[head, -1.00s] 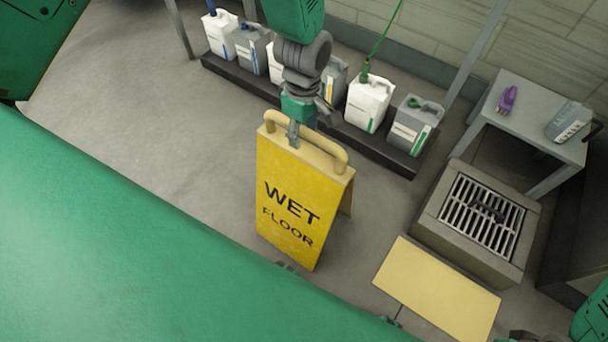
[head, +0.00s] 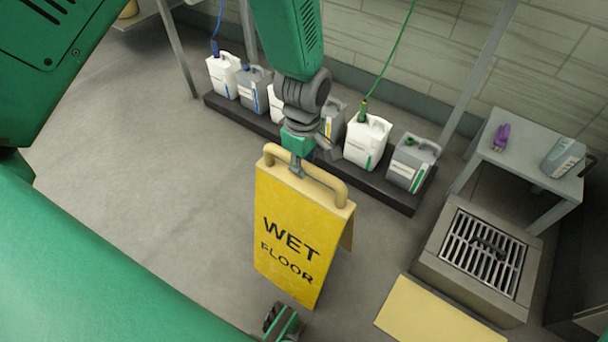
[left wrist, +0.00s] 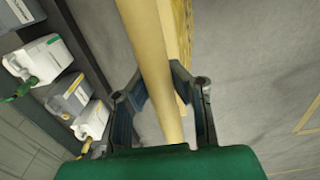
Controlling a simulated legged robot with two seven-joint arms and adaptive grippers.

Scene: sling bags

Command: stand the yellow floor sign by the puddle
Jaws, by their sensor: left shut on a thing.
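The yellow floor sign (head: 292,240), lettered WET FLOOR, is upright in the middle of the head view, its two panels a little spread. My left gripper (head: 298,168) reaches down from above and is shut on the sign's tubular top handle (head: 328,181). In the left wrist view the handle (left wrist: 150,60) runs between the fingers of the left gripper (left wrist: 160,100). I cannot tell whether the sign's feet touch the floor. I cannot make out a puddle in these views.
Several jugs (head: 368,142) stand on a low dark rack (head: 385,192) behind the sign. A floor drain box (head: 470,285), a yellow floor panel (head: 435,318) and a grey table (head: 530,160) are at the right. The grey floor at left (head: 150,190) is open.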

